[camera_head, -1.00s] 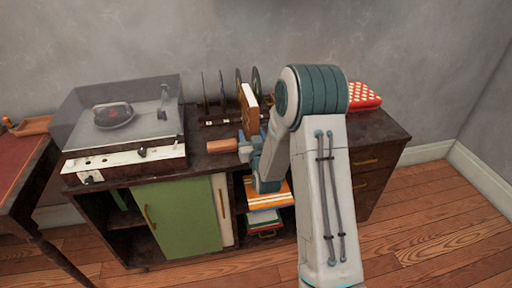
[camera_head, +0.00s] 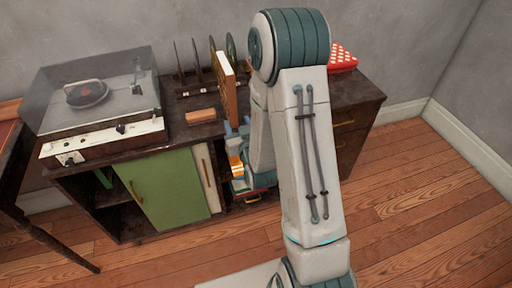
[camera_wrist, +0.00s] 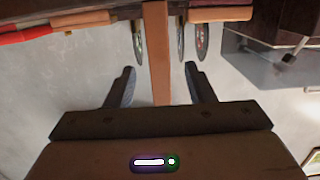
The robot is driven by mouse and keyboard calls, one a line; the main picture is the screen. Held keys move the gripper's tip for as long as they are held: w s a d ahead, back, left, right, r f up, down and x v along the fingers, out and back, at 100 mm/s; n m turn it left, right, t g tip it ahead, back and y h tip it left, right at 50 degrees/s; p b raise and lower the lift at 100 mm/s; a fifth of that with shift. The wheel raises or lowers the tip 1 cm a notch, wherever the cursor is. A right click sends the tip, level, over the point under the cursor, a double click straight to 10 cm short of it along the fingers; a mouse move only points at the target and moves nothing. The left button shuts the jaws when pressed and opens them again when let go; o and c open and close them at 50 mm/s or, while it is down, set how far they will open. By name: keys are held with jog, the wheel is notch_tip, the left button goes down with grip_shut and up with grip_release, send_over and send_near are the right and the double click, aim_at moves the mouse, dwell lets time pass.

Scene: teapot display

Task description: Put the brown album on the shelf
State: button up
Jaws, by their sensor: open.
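The brown album (camera_head: 229,92) stands upright on the cabinet top, by the record rack, with its pale page edge at the side. In the wrist view its narrow brown edge (camera_wrist: 157,60) runs down between my two fingers, with a gap on both sides. My gripper (camera_wrist: 160,86) is open around the line of the album and does not press on it. In the head view my gripper (camera_head: 237,129) is at the cabinet's front edge, just below the album, partly hidden by my arm. The open shelf (camera_head: 245,198) under the top is partly hidden too.
A record player (camera_head: 100,135) stands left on the cabinet. A small brown block (camera_head: 201,115) lies left of the album. Several records (camera_head: 195,55) stand behind it. A red dotted item (camera_head: 342,58) is at the right. A green door (camera_head: 165,190) covers part of the front.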

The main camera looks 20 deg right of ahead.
jog(key=s+r+g, duration=0.5)
jog(key=s+g, duration=0.2)
jog(key=s, duration=0.5)
jog(key=s+r+g, duration=0.5)
jog(key=s+g, duration=0.3)
jog(key=s, duration=0.5)
jog(key=shift+a, duration=0.1)
jog(key=shift+c, duration=1.4)
